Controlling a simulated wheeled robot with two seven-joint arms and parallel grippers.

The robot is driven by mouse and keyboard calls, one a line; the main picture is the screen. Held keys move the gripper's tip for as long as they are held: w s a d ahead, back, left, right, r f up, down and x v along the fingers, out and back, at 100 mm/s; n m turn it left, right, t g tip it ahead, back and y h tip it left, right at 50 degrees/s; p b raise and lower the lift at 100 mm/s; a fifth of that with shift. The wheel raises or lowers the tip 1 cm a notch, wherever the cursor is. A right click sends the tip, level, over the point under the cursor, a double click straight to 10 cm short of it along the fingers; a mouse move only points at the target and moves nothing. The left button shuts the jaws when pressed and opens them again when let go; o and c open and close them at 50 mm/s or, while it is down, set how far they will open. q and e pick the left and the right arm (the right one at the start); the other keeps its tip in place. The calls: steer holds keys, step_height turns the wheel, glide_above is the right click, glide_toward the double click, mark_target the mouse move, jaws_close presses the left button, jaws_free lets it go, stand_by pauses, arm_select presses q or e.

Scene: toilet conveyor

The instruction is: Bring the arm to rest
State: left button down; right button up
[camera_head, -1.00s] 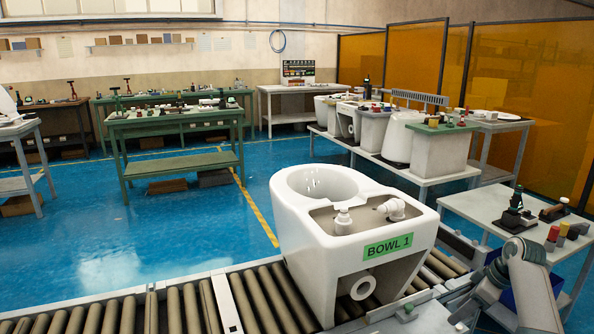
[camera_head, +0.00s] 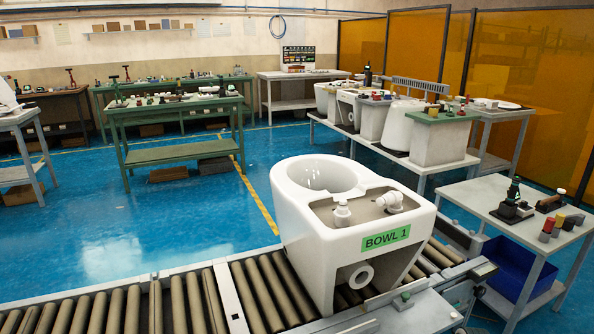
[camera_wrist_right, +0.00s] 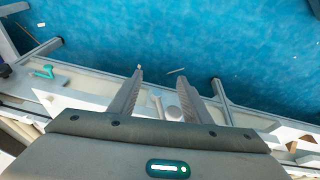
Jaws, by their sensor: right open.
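My right gripper (camera_wrist_right: 165,95) shows in the right wrist view with its two fingers apart and nothing between them. It points down over a pale ledge or frame edge with blue floor beyond. It is out of the head view now. My left gripper is in neither current view. A white toilet bowl (camera_head: 330,215) with a green label "BOWL 1" (camera_head: 386,238) stands upright on the roller conveyor (camera_head: 190,305) in the head view. Two white fittings sit on its rear deck.
A grey side table (camera_head: 480,198) with small tools stands at the right, with a blue bin (camera_head: 500,262) below. A bench (camera_head: 400,165) carries more ceramic parts. A green workbench (camera_head: 175,110) stands farther back. The blue floor (camera_head: 110,225) behind the conveyor is clear.

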steer(key=s+a+f+m+p, duration=0.1)
steer(key=s+a+f, duration=0.3)
steer(key=s+f, duration=0.3)
steer(key=s+a+f+m+t+p, duration=0.15)
steer(key=s+a+f, duration=0.3)
steer(key=s, duration=0.45)
steer(key=s+a+f+p, duration=0.2)
steer(key=s+a+f, duration=0.1)
steer(key=s+f, duration=0.4)
arm_select(q)
step_height(320, 180, down, 7)
steer(key=d+t, duration=0.1)
steer(key=shift+s+d+r+t+h+p, duration=0.2)
steer(key=shift+s+t+h+p, duration=0.1)
steer(key=shift+s+p, duration=0.15)
arm_select(e)
steer(key=s+a+f, duration=0.1)
steer(key=s+a, duration=0.7)
steer(key=s, duration=0.6)
steer(key=shift+s+a+m, duration=0.2)
steer(key=shift+m, duration=0.25)
steer(key=shift+t, duration=0.25)
